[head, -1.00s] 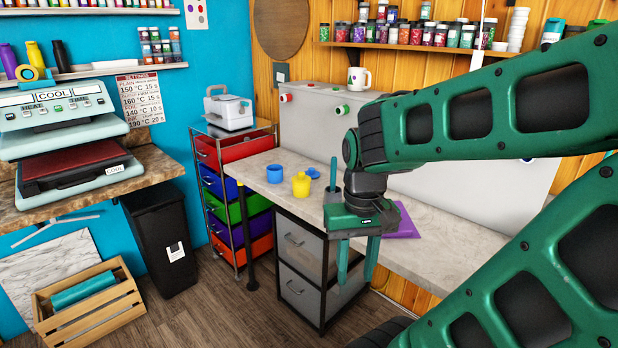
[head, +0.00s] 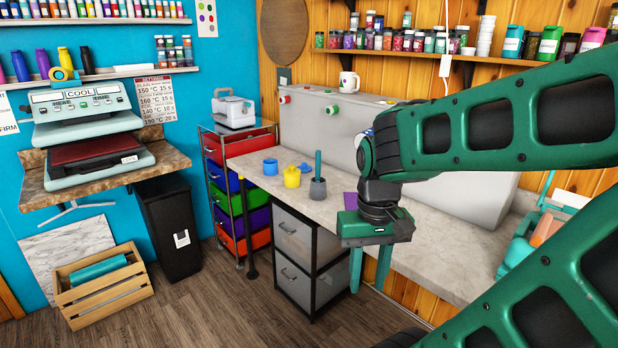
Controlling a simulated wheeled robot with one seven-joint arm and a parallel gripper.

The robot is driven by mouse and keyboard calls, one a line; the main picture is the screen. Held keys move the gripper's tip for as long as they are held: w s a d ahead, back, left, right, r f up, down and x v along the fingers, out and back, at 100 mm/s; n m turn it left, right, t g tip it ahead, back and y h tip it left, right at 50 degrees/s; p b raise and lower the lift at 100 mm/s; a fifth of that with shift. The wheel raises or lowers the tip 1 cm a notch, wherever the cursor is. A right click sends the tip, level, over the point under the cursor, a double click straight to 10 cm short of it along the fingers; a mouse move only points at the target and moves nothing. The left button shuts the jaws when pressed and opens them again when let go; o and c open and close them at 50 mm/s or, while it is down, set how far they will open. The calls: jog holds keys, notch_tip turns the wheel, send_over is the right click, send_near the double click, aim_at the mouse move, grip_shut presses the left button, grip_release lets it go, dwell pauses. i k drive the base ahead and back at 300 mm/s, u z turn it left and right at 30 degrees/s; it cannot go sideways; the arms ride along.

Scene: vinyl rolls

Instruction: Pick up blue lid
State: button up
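A small blue lid (head: 305,167) lies on the pale bench (head: 262,158), just behind and to the right of a yellow jar (head: 292,177). A blue jar (head: 270,167) stands to the left of the yellow one. My gripper (head: 368,287) points down with its two teal fingers apart and nothing between them. It hangs to the right of the lid, and in the picture its fingers show below the bench's front edge. It is clear of the lid.
A grey pot with a teal stick (head: 317,190) stands between the jars and my gripper. A purple flat thing (head: 350,201) is partly hidden behind my gripper. A tall pale grey panel (head: 322,125) backs the bench. Drawers (head: 298,240) stand beneath.

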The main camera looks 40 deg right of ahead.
aim_at(304, 167)
jog(key=u, duration=0.4)
jog(key=i, duration=1.65)
jog(key=z, duration=0.45)
jog(key=i, duration=1.1)
jog(key=z, duration=1)
jog(key=i, duration=0.45)
jog(key=z, duration=0.15)
